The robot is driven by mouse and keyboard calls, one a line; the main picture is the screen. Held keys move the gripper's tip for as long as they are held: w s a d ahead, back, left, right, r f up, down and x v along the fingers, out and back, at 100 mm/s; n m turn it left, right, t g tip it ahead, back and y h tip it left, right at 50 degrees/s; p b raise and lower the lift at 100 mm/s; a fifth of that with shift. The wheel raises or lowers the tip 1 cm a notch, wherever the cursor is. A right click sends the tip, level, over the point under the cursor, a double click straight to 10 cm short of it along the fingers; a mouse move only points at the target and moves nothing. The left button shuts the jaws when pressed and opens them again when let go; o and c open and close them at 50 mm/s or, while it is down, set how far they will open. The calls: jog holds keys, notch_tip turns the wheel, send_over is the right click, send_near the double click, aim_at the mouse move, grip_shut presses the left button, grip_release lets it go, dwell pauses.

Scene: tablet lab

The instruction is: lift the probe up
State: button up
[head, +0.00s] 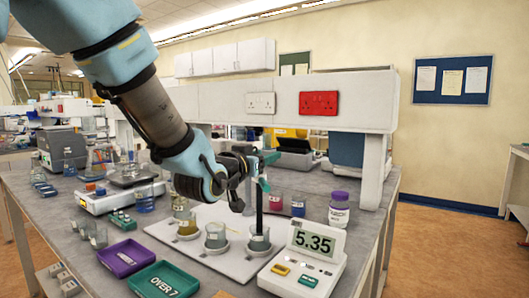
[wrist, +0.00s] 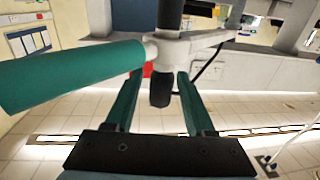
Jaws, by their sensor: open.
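The probe (head: 259,212) is a dark upright rod. Its lower end is inside a small beaker (head: 259,241) of grey-looking liquid beside the white meter (head: 316,248), which reads 5.35. My gripper (head: 265,171) is at the probe's upper part, with the arm reaching in from the upper left. In the wrist view, my gripper (wrist: 157,78) has its two teal fingers apart. A black cylindrical end, seemingly of the probe (wrist: 160,90), shows between them with gaps on both sides. A grey holder (wrist: 195,45) and a thick teal cylinder (wrist: 70,77) are close by. The probe's top is partly hidden in the head view.
Two more beakers (head: 216,236) stand on the white board left of the probe. A purple tray (head: 126,257) and a green "OVER 7" tray (head: 164,281) lie at the front left. A purple-capped bottle (head: 339,213) stands behind the meter. A white shelf (head: 350,98) spans behind.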

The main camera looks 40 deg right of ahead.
jog(key=shift+d, duration=0.2)
grip_shut()
dwell(0.4)
jog(key=shift+r, duration=0.1)
dwell(0.9)
